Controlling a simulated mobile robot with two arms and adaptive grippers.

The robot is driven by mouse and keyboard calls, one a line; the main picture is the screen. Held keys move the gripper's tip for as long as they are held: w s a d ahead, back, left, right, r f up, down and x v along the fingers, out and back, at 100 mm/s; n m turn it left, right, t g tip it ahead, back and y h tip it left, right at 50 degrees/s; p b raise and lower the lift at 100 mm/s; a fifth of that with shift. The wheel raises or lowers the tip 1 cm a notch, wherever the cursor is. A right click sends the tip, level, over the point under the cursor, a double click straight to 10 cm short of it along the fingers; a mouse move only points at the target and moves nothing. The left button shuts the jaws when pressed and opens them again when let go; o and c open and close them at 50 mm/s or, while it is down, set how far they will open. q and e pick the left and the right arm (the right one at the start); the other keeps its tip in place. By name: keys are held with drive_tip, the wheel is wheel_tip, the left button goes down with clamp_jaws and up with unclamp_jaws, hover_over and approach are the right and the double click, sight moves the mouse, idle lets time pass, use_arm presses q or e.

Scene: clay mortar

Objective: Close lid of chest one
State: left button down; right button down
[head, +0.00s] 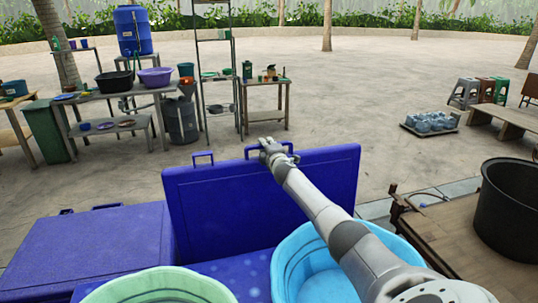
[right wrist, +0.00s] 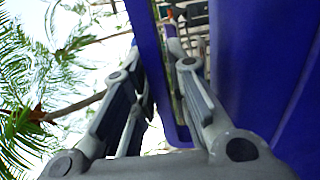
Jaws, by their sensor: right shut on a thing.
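An open blue chest lid (head: 235,205) stands upright in the middle of the head view, with two handles on its top edge. My right gripper (head: 272,148) is at the right-hand handle of this lid. In the right wrist view my right gripper's fingers (right wrist: 157,65) lie on both sides of the blue handle (right wrist: 146,35) and are shut on it. The left-hand handle (head: 203,158) is free. My right forearm covers part of the lid's right side. My left gripper is not in view.
A closed blue chest (head: 90,250) stands to the left. A green basin (head: 160,285) and a light-blue basin (head: 300,262) are in front of the raised lid. A wooden platform with a large black pot (head: 508,205) is at the right. Open ground lies behind the lid.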

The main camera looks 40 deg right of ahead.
drive_tip(key=shift+w+f, duration=0.2)
drive_tip(key=shift+w, duration=0.05)
drive_tip(key=c, duration=1.4)
unclamp_jaws()
drive_tip(key=shift+w, duration=0.1)
drive_tip(key=shift+o, duration=0.2)
drive_tip(key=shift+r, duration=0.1)
drive_tip(key=shift+s+d, duration=0.1)
drive_tip(key=shift+s, duration=0.1)
drive_tip(key=shift+s+a+r, duration=0.1)
drive_tip(key=shift+s+a, duration=0.15)
drive_tip(key=shift+s, duration=0.35)
drive_tip(key=v, duration=1)
drive_tip(key=shift+a, duration=0.3)
drive_tip(key=shift+s, duration=0.15)
